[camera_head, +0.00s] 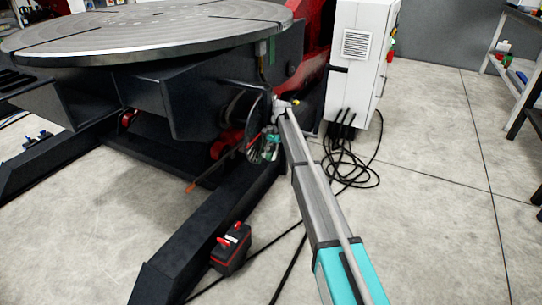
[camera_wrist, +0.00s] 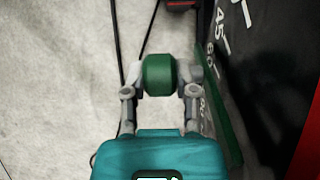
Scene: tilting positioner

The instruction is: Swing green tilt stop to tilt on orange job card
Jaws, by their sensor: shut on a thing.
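The green tilt stop shows in the wrist view as a rounded green knob (camera_wrist: 159,74), with a green bar (camera_wrist: 216,92) slanting beside it along a dark scale plate. My gripper (camera_wrist: 160,84) has one finger on each side of the knob and is shut on it. White marks on the scale plate (camera_wrist: 243,60) include 45 and 60; lower marks are partly hidden by the bar. In the head view my gripper (camera_head: 264,148) is low at the positioner's side, too small to show the knob clearly. No orange job card can be made out in either view.
The positioner's round table (camera_head: 140,30) overhangs its dark frame at the left. A white cabinet (camera_head: 360,60) stands behind my arm, with black cables (camera_head: 350,170) coiled on the floor. A red and black pedal box (camera_head: 231,249) is near the front. Open floor lies to the right.

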